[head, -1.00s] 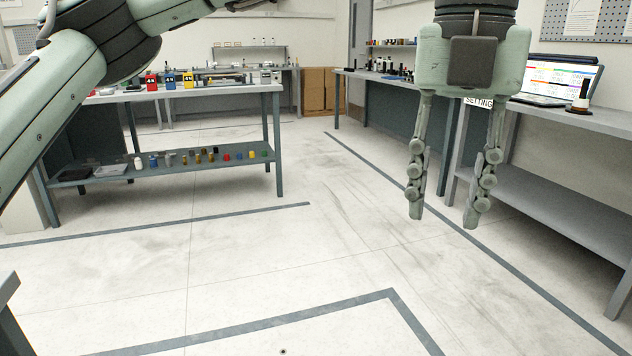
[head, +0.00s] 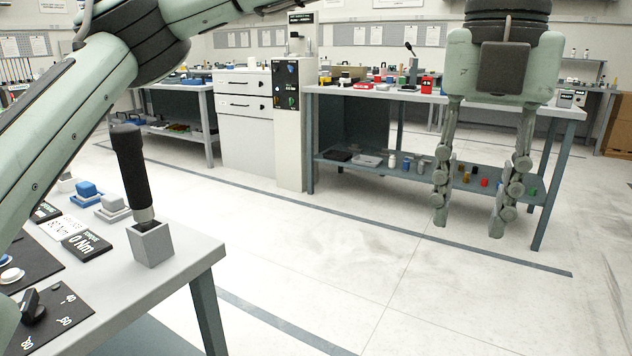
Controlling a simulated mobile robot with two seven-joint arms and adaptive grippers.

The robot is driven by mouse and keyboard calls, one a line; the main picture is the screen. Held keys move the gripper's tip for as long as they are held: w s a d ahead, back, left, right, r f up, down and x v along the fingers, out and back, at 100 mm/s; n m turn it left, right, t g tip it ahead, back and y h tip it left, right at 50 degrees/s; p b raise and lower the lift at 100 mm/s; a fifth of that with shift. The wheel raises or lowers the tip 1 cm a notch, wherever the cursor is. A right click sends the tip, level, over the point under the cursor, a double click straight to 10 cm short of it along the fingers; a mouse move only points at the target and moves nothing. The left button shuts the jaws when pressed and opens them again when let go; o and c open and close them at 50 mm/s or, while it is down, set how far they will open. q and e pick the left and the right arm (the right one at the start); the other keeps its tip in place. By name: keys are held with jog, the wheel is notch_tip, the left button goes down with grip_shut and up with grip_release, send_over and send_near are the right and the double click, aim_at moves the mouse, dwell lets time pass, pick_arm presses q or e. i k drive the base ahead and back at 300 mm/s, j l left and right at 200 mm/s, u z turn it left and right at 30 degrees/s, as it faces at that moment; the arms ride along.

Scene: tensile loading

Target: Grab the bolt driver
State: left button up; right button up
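A tool with a black handle (head: 131,170), which looks like the bolt driver, stands nearly upright, tilted slightly, in a small grey square holder (head: 151,243). The holder is at the corner of the near grey table (head: 190,262) at the left. The tool's lower end is hidden in the holder. My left gripper (head: 468,225) hangs fingers down at the upper right, open and empty, well to the right of the tool and apart from it. My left arm crosses the upper left and covers part of the near table. My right gripper is not in view.
The near table also holds a black "0 Nm" display (head: 87,244), a blue button block (head: 88,192) and a dial panel (head: 48,310). A far workbench (head: 450,98) with a loaded lower shelf stands behind my gripper. A white cabinet (head: 246,125) is beside it. Open floor lies between.

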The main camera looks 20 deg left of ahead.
aim_at(125, 138)
jog(key=i+l+u, duration=0.15)
jog(key=u, duration=0.35)
jog(key=i+l+u, duration=0.2)
jog(key=u, duration=0.25)
jog(key=i+l+u, duration=0.15)
jog(key=u, duration=0.35)
jog(key=i+l+u, duration=0.15)
jog(key=l+u, duration=0.25)
jog(key=i+l+u, duration=0.1)
jog(key=u, duration=0.3)
jog(key=l+u, duration=0.4)
jog(key=i+l+u, duration=0.5)
jog(key=i+l, duration=0.15)
jog(key=l, duration=0.15)
